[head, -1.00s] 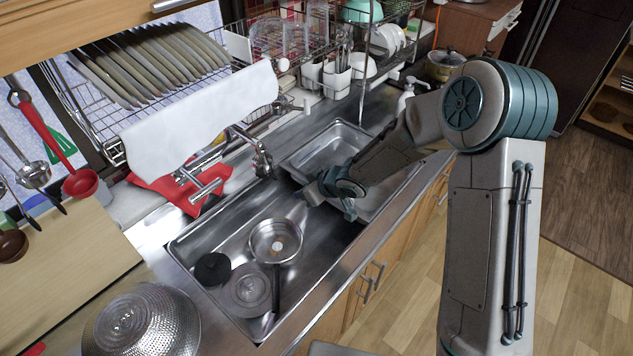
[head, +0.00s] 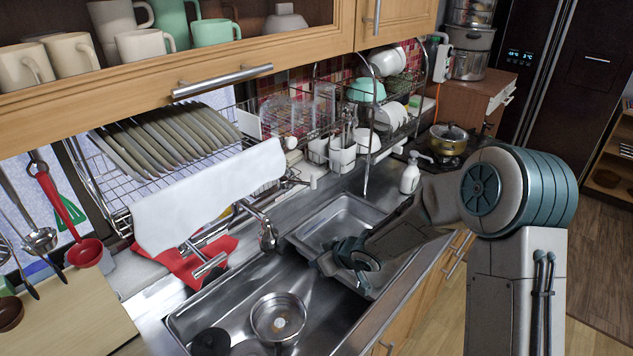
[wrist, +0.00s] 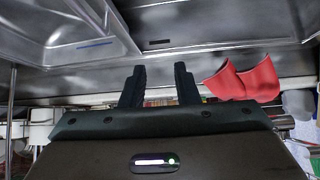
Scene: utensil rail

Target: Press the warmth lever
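The chrome faucet (head: 268,235) stands behind the sink, its spout reaching over the basin. A silver bar-shaped handle (head: 208,266) sits to its left, by a red cloth (head: 180,262); I cannot tell for sure whether this is the warmth lever. My gripper (head: 328,264) hovers over the sink near the divider, right of the faucet and apart from it. In the wrist view my gripper (wrist: 160,78) has two dark fingers spread apart with nothing between them. The red cloth shows there too (wrist: 245,82); no lever shows clearly.
The sink (head: 230,290) holds a metal pan (head: 278,318) and a black round object (head: 211,342). A dish rack with plates (head: 165,140) and a white cloth (head: 210,190) hang above the faucet. A soap bottle (head: 410,176) stands right. Wall cabinets (head: 290,55) hang overhead.

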